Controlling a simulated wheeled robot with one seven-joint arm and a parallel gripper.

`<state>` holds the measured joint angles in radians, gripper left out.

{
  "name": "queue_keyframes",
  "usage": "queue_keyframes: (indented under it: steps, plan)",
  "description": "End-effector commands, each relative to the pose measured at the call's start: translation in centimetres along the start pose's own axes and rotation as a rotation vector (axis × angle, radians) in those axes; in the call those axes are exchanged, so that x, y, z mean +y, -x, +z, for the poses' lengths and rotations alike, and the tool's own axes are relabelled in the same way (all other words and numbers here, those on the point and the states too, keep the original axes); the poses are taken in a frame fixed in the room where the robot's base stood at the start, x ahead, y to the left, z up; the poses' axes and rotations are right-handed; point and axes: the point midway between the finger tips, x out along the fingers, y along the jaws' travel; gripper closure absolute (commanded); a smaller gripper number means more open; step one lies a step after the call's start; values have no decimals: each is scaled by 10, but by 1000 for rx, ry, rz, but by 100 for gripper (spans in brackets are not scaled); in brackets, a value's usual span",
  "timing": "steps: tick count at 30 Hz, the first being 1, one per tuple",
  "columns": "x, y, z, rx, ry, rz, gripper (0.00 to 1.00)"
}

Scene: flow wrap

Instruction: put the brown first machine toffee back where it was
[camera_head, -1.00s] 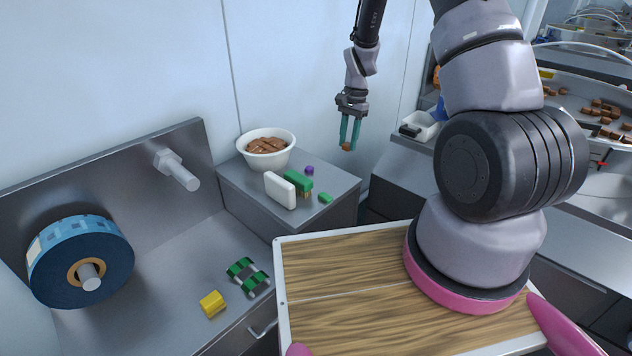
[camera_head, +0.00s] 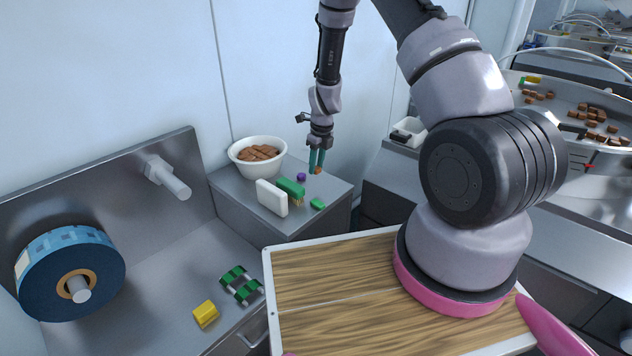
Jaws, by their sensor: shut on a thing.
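My gripper (camera_head: 316,166) points down with its teal fingers shut on a small brown toffee (camera_head: 317,171) at the fingertips. The toffee is over or at the right back part of the metal cabinet top; I cannot tell whether it touches the surface. A purple toffee (camera_head: 301,177) lies just left of it on the cabinet top. A white bowl (camera_head: 240,171) of brown pieces stands at the left back of the same top.
A white block (camera_head: 271,198), a green brush (camera_head: 291,187) and a green wrapped piece (camera_head: 317,204) lie on the cabinet top (camera_head: 330,190). A blue film reel (camera_head: 60,265), a yellow block (camera_head: 205,313) and a green-banded part (camera_head: 240,284) are at lower left. A pan of brown pieces (camera_head: 575,95) is at right.

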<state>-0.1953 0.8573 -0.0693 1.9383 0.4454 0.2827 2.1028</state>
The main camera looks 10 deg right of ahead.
Motion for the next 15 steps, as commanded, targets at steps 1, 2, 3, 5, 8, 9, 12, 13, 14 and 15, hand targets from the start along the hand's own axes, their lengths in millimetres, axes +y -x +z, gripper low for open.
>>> queue_keyframes:
  steps: [1,2,3,5,8,9,12,13,14,15]
  plan:
    - [0,-8,-2,1,-1,2,100]
    - [0,-12,-2,1,-1,2,100]
    - [0,-16,-2,0,0,1,100]
    - [0,-19,-2,-1,2,0,100]
    - [0,-27,-4,0,1,1,100]
    - [0,-32,-5,0,0,1,100]
    - [0,-47,-8,2,1,2,100]
    - [0,-51,-8,1,2,2,100]
    - [0,-54,-8,0,3,1,100]
    - [0,-57,-8,0,2,1,100]
